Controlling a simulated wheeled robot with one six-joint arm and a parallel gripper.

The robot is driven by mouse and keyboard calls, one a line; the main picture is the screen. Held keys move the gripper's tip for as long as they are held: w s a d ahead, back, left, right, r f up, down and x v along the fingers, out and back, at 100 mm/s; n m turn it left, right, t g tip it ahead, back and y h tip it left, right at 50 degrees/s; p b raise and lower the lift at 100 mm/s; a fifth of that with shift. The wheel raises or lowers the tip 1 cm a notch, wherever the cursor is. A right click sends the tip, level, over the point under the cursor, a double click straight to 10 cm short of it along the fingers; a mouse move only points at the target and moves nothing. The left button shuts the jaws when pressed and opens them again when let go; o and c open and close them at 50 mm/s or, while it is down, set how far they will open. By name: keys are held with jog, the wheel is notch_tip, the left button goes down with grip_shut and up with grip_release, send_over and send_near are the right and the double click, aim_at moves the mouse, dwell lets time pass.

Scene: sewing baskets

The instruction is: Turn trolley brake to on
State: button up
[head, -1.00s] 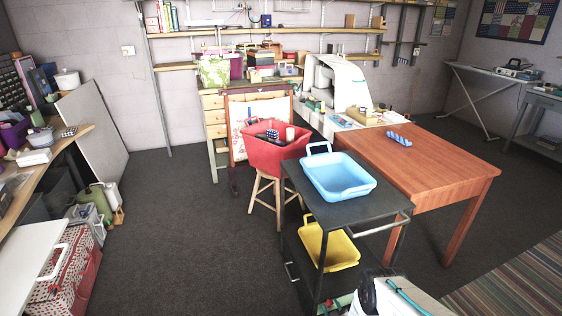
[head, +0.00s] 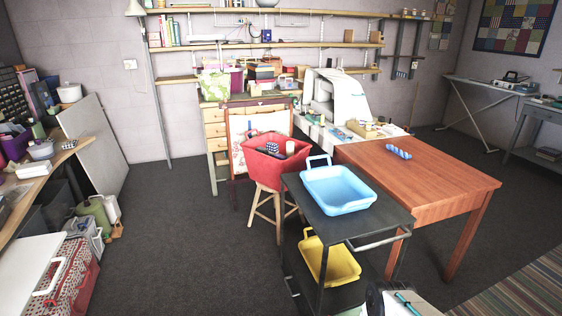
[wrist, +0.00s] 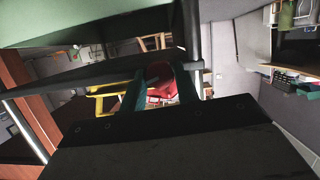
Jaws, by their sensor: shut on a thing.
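The trolley (head: 387,222) is a dark metal cart with two shelves, low in the middle of the head view. A blue basket (head: 340,203) stands on its top and a yellow basket (head: 333,270) on its lower shelf. In the wrist view, my gripper (wrist: 160,88) has its two dark teal fingers around a small red part, the trolley brake (wrist: 168,98), beside a trolley post (wrist: 192,40). The fingers partly hide this part, so its setting cannot be told. In the head view my gripper is out of sight; pale parts of my arm show at the bottom edge.
A wooden table (head: 430,180) stands close on the trolley's right. A red basket (head: 262,165) on a stool is behind it to the left. A crowded bench (head: 75,150) lines the left side. Dark floor (head: 180,240) between bench and trolley is clear.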

jog(key=shift+m+y, duration=0.4)
jog(key=shift+m, duration=0.3)
jog(key=shift+d, duration=0.1)
jog(key=shift+m, duration=0.4)
jog(key=o, duration=0.7)
jog(key=shift+c, duration=0.2)
jog(key=s+d, duration=0.2)
jog(key=s, duration=0.3)
jog(key=shift+s, duration=0.35)
jog(key=shift+f, duration=0.1)
